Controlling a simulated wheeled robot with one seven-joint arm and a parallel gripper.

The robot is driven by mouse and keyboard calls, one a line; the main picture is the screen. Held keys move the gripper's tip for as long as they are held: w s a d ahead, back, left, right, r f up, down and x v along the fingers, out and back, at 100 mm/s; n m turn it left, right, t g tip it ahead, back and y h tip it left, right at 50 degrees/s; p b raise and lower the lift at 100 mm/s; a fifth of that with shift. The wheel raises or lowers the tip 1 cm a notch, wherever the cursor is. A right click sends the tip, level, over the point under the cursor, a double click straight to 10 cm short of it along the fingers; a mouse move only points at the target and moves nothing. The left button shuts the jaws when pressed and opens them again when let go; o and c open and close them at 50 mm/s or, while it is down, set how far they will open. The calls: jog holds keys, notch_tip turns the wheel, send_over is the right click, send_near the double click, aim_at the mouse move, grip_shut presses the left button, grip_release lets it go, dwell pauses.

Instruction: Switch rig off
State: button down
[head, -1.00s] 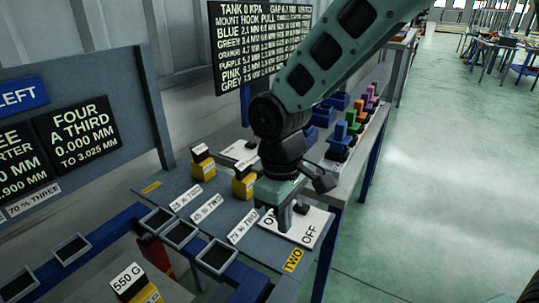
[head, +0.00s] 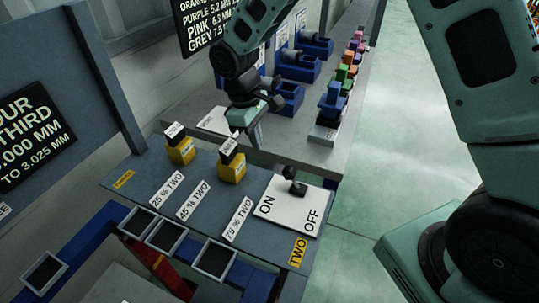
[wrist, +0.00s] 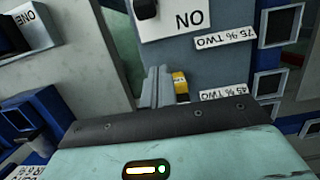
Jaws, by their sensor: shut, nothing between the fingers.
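The switch plate (head: 282,211), white and lettered ON and OFF, lies on the grey-blue panel (head: 150,184) marked TWO. Its black lever (head: 293,183) stands near the plate's far edge, between the two words; I cannot tell clearly which way it leans. My gripper (head: 257,137) is beyond the panel's far edge, up and left of the lever, apart from it and empty. In the wrist view the closed fingers (wrist: 156,86) point toward the panel, with part of the plate (wrist: 185,20) and the lever's knob (wrist: 146,9) at the top edge.
Two yellow blocks with black tops (head: 231,170) stand on the panel left of the switch. Another white plate (head: 215,121) lies beyond, near blue holders (head: 290,97) and a row of coloured pieces (head: 331,104). Open floor is right of the bench.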

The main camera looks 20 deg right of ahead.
aim_at(293, 178)
jog(key=f, duration=0.3)
jog(key=s+f+p, duration=0.1)
jog(key=f, duration=0.2)
jog(key=d+f+p, duration=0.1)
jog(key=f, duration=0.2)
jog(key=shift+s+d, duration=0.1)
jog(key=shift+s, duration=0.1)
jog(key=shift+s+d+r+p, duration=0.75)
jog(key=shift+s+d+p, duration=0.25)
jog(key=shift+s+d, duration=0.2)
jog(key=shift+d, duration=0.05)
jog(key=shift+w, duration=0.1)
